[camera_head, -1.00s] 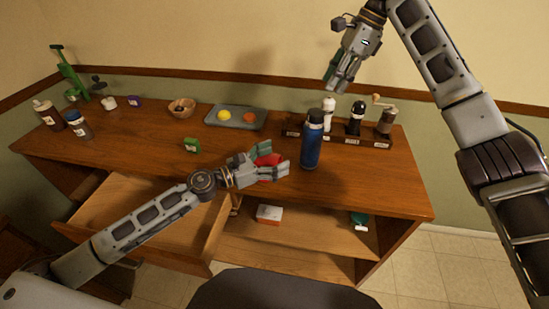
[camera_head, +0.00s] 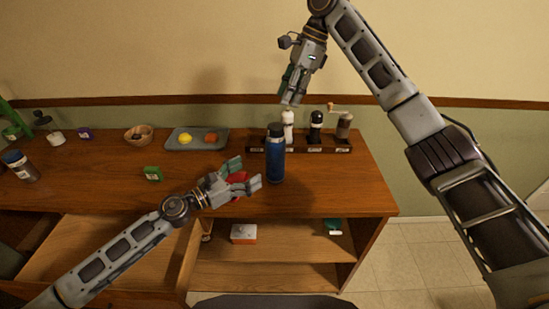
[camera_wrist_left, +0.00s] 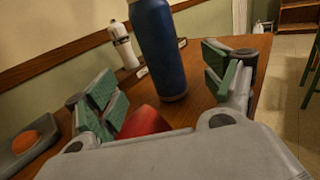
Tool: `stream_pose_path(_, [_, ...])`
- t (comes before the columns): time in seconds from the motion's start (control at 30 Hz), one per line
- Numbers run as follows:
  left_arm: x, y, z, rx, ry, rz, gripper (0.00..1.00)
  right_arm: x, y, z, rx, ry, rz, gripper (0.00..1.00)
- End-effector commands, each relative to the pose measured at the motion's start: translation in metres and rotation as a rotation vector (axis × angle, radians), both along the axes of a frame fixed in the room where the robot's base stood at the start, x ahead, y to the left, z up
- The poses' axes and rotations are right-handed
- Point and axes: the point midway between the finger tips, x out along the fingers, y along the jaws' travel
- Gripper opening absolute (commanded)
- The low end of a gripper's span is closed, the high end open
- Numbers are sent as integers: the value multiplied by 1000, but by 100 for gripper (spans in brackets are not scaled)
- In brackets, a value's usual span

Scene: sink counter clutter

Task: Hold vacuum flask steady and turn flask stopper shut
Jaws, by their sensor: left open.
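The vacuum flask (camera_head: 275,162) is a blue bottle standing upright on the wooden counter. Its dark stopper (camera_head: 275,129) sits on top; whether it is tight cannot be told. My left gripper (camera_head: 246,173) is open just left of the flask, its fingers pointing at it. In the left wrist view the flask (camera_wrist_left: 160,48) stands ahead, between the directions of the two spread fingers, and its top is cut off. My right gripper (camera_head: 292,90) hangs above and slightly right of the stopper, fingers downward, apart from it; its opening is unclear.
A red object (camera_head: 238,177) lies partly hidden by my left gripper. Behind the flask a dark rack (camera_head: 343,149) holds a white bottle (camera_head: 288,124), a dark bottle (camera_head: 315,127) and a grinder (camera_head: 343,126). A grey tray (camera_head: 182,147) is farther left. An open drawer (camera_head: 95,250) juts out below.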

Motion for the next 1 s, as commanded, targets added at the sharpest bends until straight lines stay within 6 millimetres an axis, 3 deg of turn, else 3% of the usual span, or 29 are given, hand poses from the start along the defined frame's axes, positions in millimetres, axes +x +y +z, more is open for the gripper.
stream_pose_path(1.0, [36,-43,0,0,0,-1,83,0,0,0,0,0,0,36])
